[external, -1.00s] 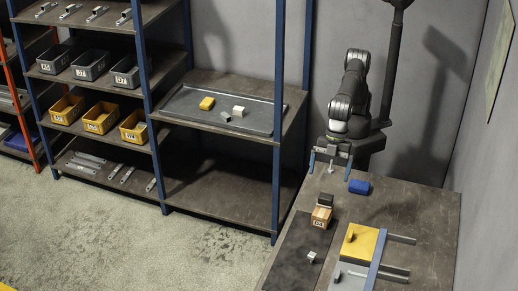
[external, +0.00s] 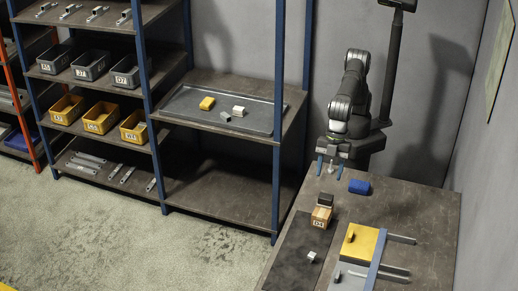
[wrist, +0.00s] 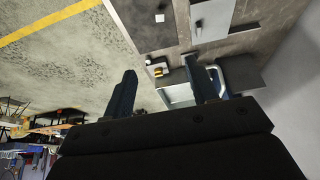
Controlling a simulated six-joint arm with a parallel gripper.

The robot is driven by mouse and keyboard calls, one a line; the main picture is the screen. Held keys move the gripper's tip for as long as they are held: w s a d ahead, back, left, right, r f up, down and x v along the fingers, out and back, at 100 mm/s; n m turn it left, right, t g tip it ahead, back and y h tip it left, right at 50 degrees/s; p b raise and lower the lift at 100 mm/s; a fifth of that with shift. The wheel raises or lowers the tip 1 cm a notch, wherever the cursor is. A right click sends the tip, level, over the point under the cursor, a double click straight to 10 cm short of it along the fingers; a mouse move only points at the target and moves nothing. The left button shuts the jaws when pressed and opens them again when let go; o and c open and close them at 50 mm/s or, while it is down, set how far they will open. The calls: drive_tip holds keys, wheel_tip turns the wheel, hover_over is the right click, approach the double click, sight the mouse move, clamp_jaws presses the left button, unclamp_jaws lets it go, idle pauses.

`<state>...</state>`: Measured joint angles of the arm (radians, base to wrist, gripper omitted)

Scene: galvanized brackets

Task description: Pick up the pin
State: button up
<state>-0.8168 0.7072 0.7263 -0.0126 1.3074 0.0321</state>
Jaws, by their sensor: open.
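My gripper (external: 332,168) is over the far left end of the workbench, in front of my arm. Its two blue fingers are apart; in the wrist view they frame the lower middle (wrist: 165,92), with nothing held. A small pale upright piece (external: 331,168), which may be the pin, shows between and just below the fingers in the external view. It is too small to tell its shape or whether it touches the bench. I cannot make it out in the wrist view.
A blue block (external: 359,186) lies right of the gripper. A labelled box (external: 321,216), a small dark block (external: 325,199) and a pale piece (external: 312,257) are nearer the front. A yellow plate (external: 363,246) and blue bar (external: 376,262) lie at right. Shelving (external: 276,150) stands left.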

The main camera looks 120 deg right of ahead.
hover_over(312, 254)
drive_tip(key=s+d, duration=0.2)
wheel_tip(312, 254, down, 24)
drive_tip(key=shift+w+a+f, duration=0.1)
drive_tip(key=shift+w+f, duration=0.05)
drive_tip(key=shift+f, duration=0.05)
drive_tip(key=shift+x, duration=3.1)
drive_tip(key=shift+a, duration=0.15)
drive_tip(key=shift+r, duration=0.1)
clamp_jaws()
